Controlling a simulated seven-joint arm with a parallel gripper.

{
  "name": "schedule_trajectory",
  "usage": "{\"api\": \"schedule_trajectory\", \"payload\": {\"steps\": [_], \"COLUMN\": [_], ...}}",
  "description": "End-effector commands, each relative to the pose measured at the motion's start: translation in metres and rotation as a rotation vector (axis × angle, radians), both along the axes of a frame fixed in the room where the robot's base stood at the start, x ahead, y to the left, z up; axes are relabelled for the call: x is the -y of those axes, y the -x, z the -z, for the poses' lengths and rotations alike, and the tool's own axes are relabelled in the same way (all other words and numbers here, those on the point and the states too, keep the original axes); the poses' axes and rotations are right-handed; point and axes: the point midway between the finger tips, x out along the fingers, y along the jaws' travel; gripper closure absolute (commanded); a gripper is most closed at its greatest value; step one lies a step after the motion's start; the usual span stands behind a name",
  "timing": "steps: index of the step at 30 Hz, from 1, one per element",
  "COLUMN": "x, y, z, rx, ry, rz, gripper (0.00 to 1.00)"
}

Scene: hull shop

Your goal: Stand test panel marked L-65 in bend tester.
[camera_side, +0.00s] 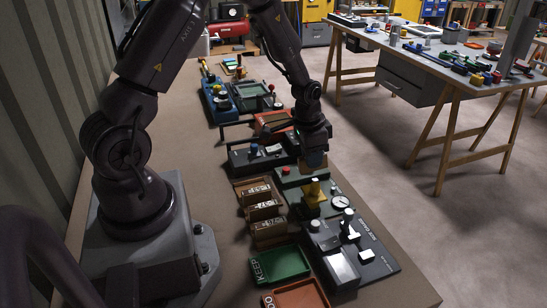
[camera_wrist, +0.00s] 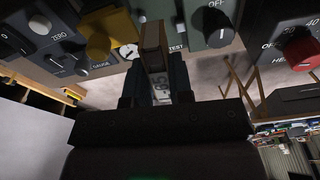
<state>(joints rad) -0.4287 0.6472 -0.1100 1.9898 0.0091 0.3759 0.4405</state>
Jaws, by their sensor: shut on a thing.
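My gripper (camera_side: 316,150) is shut on a small brown test panel (camera_side: 316,162) and holds it above the row of bench devices. In the wrist view the panel (camera_wrist: 153,42) stands between the two fingers, and part of a mark that looks like "65" shows on its lower face; the rest is hidden. Beneath it in the side view is a dark green device (camera_side: 313,196) with a yellow block and a round dial, which may be the bend tester. The wrist view shows a "TEST" label on a green housing (camera_wrist: 200,38) beside the panel. I cannot tell whether the panel touches a device.
Brown boxes of marked panels (camera_side: 266,209) stand left of the devices. A green KEEP tray (camera_side: 279,263) and an orange-red tray (camera_side: 298,296) lie at the front. A grey gauge device (camera_side: 355,258) is at front right. A device with a red knob (camera_wrist: 302,50) stands close to the gripper.

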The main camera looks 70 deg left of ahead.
Motion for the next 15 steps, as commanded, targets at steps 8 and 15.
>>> {"api": "schedule_trajectory", "payload": {"steps": [8,15], "x": [0.001,0.001], "y": [-0.022,-0.021], "z": [-0.003,0.020], "rx": [0.064,0.062], "ry": [0.005,0.005], "rz": [-0.105,-0.104], "gripper": [1.00,1.00]}}
